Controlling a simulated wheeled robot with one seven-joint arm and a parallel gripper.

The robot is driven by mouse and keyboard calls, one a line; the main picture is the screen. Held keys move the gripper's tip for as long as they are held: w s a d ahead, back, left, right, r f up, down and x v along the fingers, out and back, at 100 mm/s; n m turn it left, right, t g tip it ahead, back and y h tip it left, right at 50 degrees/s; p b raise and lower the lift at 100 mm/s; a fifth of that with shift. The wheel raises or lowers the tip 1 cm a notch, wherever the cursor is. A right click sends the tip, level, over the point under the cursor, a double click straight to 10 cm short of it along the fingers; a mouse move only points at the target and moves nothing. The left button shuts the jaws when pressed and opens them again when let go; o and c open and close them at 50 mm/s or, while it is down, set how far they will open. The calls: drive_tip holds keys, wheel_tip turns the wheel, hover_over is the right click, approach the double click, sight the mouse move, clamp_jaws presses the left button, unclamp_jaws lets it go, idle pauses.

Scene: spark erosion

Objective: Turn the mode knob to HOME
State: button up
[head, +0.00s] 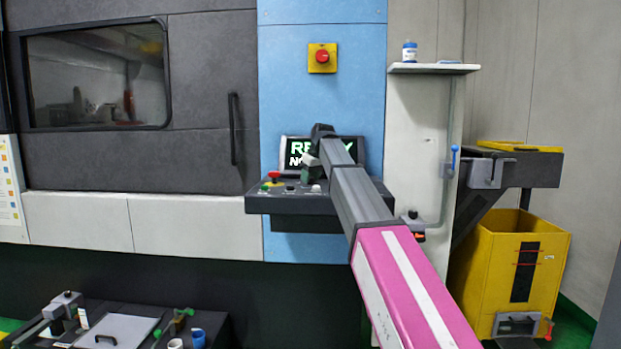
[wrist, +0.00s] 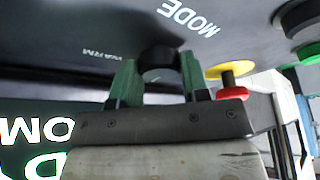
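The mode knob (wrist: 160,62) is a dark round knob on the black control panel in the wrist view, near the upside-down label MODE (wrist: 188,15). My gripper (wrist: 160,80) has its two green fingers on either side of the knob, with their tips against its sides as far as I can see. The knob's pointer and any HOME mark are not readable. In the head view my gripper (head: 309,172) is over the control panel (head: 290,199), and my arm hides much of that area, including the knob.
A red stop button (wrist: 236,92) on yellow is close to the right finger; green and dark buttons are beyond it. The lit screen (head: 296,152) behind the panel is partly covered. Another red button (head: 322,57) is on the blue wall. A yellow bin (head: 480,270) stands right.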

drive_tip(key=o, duration=0.4)
drive_tip(key=shift+o, duration=0.2)
drive_tip(key=shift+r, duration=0.15)
drive_tip(key=v, duration=1)
drive_tip(key=shift+r, duration=0.3)
drive_tip(key=shift+s+d, duration=0.1)
